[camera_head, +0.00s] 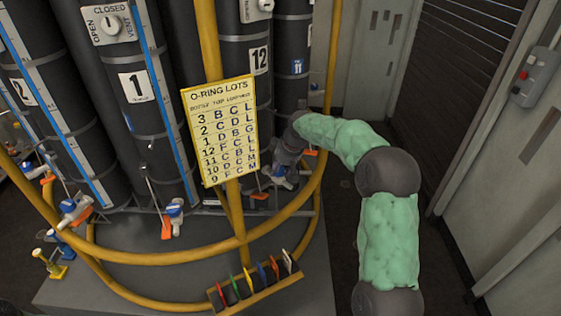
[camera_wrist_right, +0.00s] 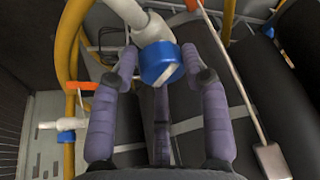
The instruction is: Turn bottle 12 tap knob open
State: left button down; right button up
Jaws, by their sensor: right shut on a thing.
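Bottle 12 (camera_head: 264,98) is a dark upright cylinder with a white "12" label, partly behind the yellow sign. Its tap sits low near the base, and its blue knob (camera_wrist_right: 160,66) with a pale bar across it shows in the right wrist view. My left gripper is not in view.
A yellow "O-RING LOTS" sign (camera_head: 220,130) hangs before the bottles on yellow rails (camera_head: 150,262). Bottle 1 (camera_head: 130,130) stands to the left, with its own blue tap. A rack of coloured tags (camera_head: 255,285) is at the lower rail. Grey doors stand at the right.

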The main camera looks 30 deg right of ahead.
jog(key=n+p, duration=0.1)
jog(key=n, duration=0.1)
jog(key=n+y+p, duration=0.2)
jog(key=n, duration=0.1)
jog(key=shift+w+r+n+g, duration=0.3)
jog(key=shift+w+r+g, duration=0.05)
jog(key=shift+g, duration=0.05)
jog(key=n+g+y+p, duration=0.1)
jog(key=n+p, duration=0.1)
jog(key=n, duration=0.2)
jog(key=shift+w+f, duration=0.1)
jog(key=shift+n+g+p, duration=0.35)
jog(key=shift+n+g, duration=0.05)
jog(key=shift+n, duration=0.3)
jog(key=shift+f, duration=0.1)
jog(key=o, duration=1.1)
jog(key=shift+a, duration=0.25)
